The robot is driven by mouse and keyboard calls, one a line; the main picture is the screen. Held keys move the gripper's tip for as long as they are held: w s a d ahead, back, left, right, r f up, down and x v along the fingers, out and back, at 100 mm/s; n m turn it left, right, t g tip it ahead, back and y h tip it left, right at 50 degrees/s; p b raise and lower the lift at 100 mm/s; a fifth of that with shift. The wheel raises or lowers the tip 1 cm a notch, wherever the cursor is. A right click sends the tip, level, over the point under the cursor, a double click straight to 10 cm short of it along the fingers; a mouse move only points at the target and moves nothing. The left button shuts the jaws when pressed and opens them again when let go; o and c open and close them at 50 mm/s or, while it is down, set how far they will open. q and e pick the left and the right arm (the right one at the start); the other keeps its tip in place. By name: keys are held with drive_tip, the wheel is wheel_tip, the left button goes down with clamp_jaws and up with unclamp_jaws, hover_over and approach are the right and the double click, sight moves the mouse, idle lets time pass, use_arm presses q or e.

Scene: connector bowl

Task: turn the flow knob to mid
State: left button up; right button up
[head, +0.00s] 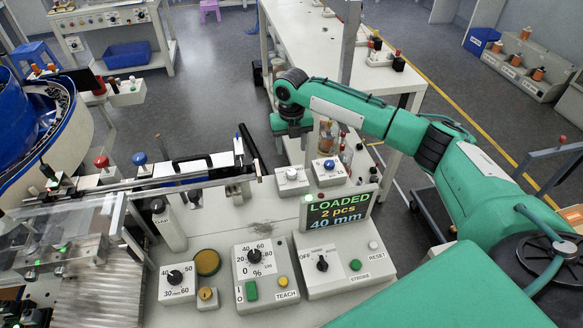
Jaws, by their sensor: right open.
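A black knob (254,256) with a percent dial sits on a white control box (240,280) at the lower middle; I take it for the flow knob. Its scale has 40 and 60 at the top and 0 at the lower left. Its pointer is too small to read surely. The box also has a green switch and a yellow TEACH button. My right arm comes in from the right, and my right gripper (301,150) points down behind the display, well beyond the knob and touching nothing I can make out. Its fingers are small and partly hidden; it is open. My left gripper is out of view.
A display (337,211) reads LOADED, 2 pcs, 40 mm. A box with an OFF knob (322,263) stands to the right of the percent dial. A smaller dial box (177,283) and an amber dome (207,262) stand left. A blue bowl feeder (20,100) is far left.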

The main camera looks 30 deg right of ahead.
sight(292, 172)
wheel_tip(292, 172, down, 10)
drive_tip(key=shift+f+p, duration=0.25)
drive_tip(key=shift+p, duration=0.65)
drive_tip(key=c, duration=1)
